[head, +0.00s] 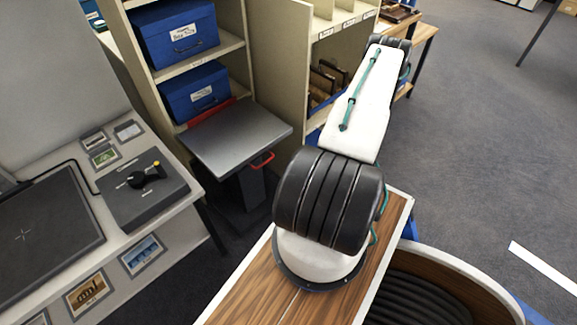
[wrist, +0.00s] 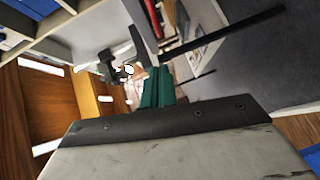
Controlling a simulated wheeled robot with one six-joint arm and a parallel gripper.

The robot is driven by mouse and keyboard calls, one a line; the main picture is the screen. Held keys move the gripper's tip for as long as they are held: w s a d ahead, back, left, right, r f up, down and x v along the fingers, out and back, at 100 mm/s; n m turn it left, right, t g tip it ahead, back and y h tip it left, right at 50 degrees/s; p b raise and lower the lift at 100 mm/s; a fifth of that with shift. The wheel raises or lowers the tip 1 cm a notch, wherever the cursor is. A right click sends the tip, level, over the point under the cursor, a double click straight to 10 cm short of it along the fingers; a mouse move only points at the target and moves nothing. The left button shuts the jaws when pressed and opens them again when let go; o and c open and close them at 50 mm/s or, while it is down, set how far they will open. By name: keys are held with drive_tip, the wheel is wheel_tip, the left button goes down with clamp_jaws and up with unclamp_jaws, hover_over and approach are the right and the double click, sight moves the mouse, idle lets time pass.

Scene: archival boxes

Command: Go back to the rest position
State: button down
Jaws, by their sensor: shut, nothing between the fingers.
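My arm (head: 355,110) rises from its base in the head view and reaches away to the upper right. My gripper is hidden in that view, behind the far end of the arm. In the wrist view my gripper (wrist: 157,76) shows its teal fingers close together, shut with nothing held. The wrist view looks tilted across the room, and no object touches the fingers.
Two blue archival boxes (head: 175,33) and (head: 196,91) stand on shelves at the upper left. A grey platform (head: 235,137) with a red handle stands before them. A desk (head: 187,217) with a control panel is at left. Open carpet (head: 480,130) lies right.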

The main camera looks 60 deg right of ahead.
drive_tip(key=shift+v, duration=0.95)
